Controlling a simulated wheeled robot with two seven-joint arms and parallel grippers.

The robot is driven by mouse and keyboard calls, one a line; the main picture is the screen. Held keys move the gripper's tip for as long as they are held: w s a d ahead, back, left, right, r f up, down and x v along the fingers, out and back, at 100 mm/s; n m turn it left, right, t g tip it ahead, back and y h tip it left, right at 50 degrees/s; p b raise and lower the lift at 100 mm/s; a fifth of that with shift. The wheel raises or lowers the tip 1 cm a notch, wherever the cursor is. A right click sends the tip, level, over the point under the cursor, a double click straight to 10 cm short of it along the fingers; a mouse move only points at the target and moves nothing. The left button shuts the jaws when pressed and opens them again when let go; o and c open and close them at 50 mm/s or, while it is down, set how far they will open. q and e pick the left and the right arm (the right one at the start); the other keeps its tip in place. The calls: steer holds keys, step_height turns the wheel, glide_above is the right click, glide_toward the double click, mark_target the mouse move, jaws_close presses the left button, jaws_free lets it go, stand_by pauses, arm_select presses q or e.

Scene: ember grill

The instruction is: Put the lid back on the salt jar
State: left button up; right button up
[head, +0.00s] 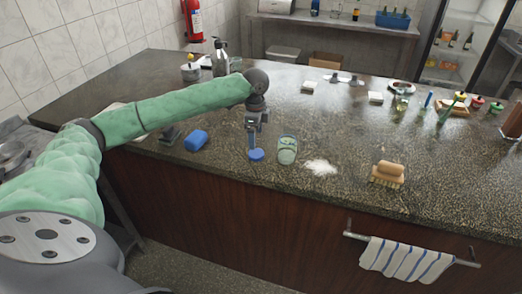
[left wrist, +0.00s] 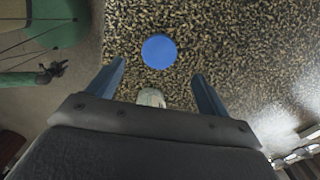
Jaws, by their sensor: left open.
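The blue round lid (head: 256,155) lies flat on the dark speckled counter, left of the salt jar. The salt jar (head: 287,150) is a clear glass with pale greenish contents; it stands upright with no lid on it. My left gripper (head: 253,143) points down over the lid, open and empty. In the left wrist view the lid (left wrist: 159,50) shows just beyond and between the spread fingertips (left wrist: 158,68), apart from both. A pale object (left wrist: 151,98) shows partly behind the gripper body; I cannot tell what it is. My right gripper is out of view.
The counter's front edge runs close below the lid. A striped towel (head: 405,259) hangs on the front rail.

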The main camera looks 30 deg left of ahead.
mark_target(256, 153)
arm_select(q)
steer(key=shift+s+d+r+m, duration=0.25)
steer(key=shift+s+r+m, duration=0.15)
steer(key=shift+s+m, duration=0.1)
steer(key=shift+w+a+f, duration=0.1)
steer(key=shift+w+f, duration=0.15)
steer(key=shift+w, duration=0.1)
steer(key=shift+s, duration=0.2)
steer(key=shift+f, duration=0.3)
steer(key=shift+w+f+p, duration=0.15)
steer(key=shift+f+p, duration=0.3)
steer(key=shift+f, duration=0.5)
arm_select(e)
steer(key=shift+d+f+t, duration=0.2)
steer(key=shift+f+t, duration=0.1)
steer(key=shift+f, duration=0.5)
arm_select(q)
steer(key=shift+r, duration=0.1)
step_height(256, 153, down, 4)
steer(key=p, duration=0.2)
steer(key=shift+w+p, duration=0.15)
steer(key=shift+p, duration=0.2)
steer(key=shift+f, duration=0.65)
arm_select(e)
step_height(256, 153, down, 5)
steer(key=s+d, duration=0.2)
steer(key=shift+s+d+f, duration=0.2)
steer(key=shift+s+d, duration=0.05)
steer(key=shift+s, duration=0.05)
